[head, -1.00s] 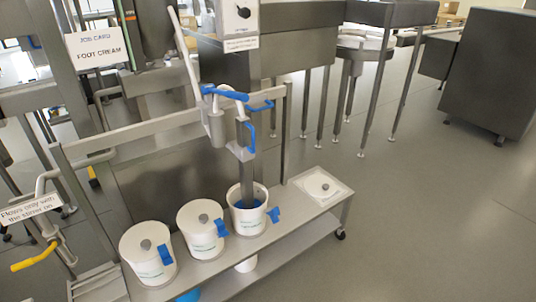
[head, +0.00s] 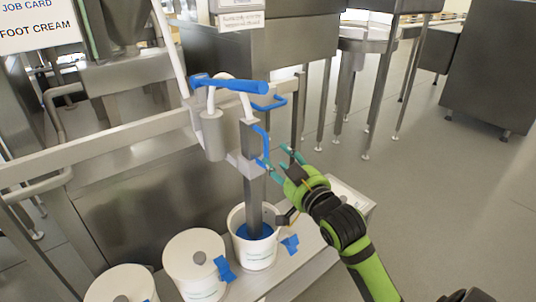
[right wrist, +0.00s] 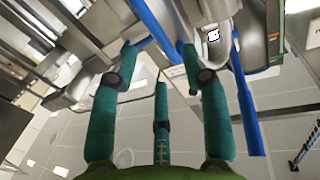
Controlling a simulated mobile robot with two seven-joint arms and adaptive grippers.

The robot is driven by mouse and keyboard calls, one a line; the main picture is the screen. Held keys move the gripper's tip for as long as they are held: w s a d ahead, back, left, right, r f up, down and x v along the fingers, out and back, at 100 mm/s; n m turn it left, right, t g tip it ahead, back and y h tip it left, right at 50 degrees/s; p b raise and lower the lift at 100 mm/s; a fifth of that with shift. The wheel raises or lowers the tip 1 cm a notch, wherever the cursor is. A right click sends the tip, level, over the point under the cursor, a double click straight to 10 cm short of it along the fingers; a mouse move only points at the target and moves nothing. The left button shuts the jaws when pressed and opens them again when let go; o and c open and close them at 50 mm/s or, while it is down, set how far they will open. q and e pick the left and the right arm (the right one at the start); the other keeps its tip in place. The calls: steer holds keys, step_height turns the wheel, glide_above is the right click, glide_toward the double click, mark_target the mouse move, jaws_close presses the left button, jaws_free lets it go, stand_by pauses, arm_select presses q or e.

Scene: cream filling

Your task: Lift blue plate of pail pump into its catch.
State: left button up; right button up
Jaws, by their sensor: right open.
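The pail pump (head: 212,135) has a grey body, a long blue lever (head: 235,86) and a blue loop handle (head: 265,138) on its right side. Its grey column goes down into an open white pail (head: 258,254). The blue plate (head: 256,231) lies low inside that pail around the column. My right gripper (head: 276,158) has teal fingers, spread open, beside the lower end of the loop handle. In the right wrist view the open gripper (right wrist: 158,55) has blue bars of the pump beyond its fingertips; contact cannot be told. The catch cannot be made out. My left gripper is not in view.
Lidded white pails (head: 195,264) stand left of the open pail on the steel bench. A white lid (head: 350,198) lies on the bench at the right, partly behind my right arm. A steel rail (head: 120,145) runs behind the pails.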

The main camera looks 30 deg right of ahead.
steer(key=w, duration=0.6)
steer(key=shift+w+d, duration=0.4)
jaws_close()
